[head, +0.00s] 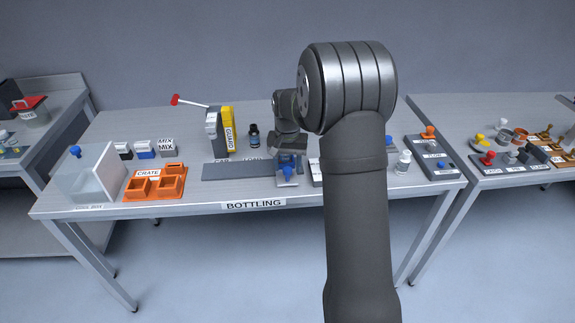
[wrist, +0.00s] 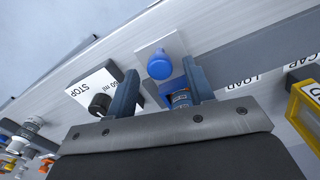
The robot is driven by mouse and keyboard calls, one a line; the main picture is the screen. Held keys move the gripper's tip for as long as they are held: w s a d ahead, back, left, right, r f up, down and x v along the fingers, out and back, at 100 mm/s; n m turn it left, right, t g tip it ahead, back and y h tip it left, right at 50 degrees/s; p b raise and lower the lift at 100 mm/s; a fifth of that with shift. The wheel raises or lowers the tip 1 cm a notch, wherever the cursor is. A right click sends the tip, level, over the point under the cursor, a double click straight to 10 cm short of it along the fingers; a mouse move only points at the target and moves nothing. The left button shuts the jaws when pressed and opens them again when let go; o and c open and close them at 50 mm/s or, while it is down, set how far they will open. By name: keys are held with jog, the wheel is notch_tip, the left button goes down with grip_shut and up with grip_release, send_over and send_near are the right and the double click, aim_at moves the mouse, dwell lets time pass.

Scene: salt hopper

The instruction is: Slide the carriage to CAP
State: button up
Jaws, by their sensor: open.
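The carriage (head: 285,177) has a blue knob (head: 287,170) and stands at the right end of the dark track (head: 235,171). In the wrist view the blue knob (wrist: 160,66) sits on a pale plate (wrist: 150,52). A small blue-banded item (wrist: 180,98) shows behind the knob, partly hidden by my gripper. My gripper (wrist: 164,76) is open, with one finger on each side of the knob; I cannot tell whether they touch it. In the head view my gripper (head: 289,156) is over the carriage. The LOAD label (wrist: 243,82) and CAP label (wrist: 300,62) lie along the track.
An orange crate (head: 155,188) and clear box (head: 100,175) are at left. A STOP label (wrist: 92,90) and black knob (wrist: 99,104) are close to one finger.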

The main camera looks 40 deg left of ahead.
jog(key=shift+f, duration=0.3)
grip_shut()
jog(key=s+a, duration=1.5)
jog(key=a, duration=0.1)
jog(key=shift+s+r, duration=0.1)
jog(key=shift+s, duration=0.4)
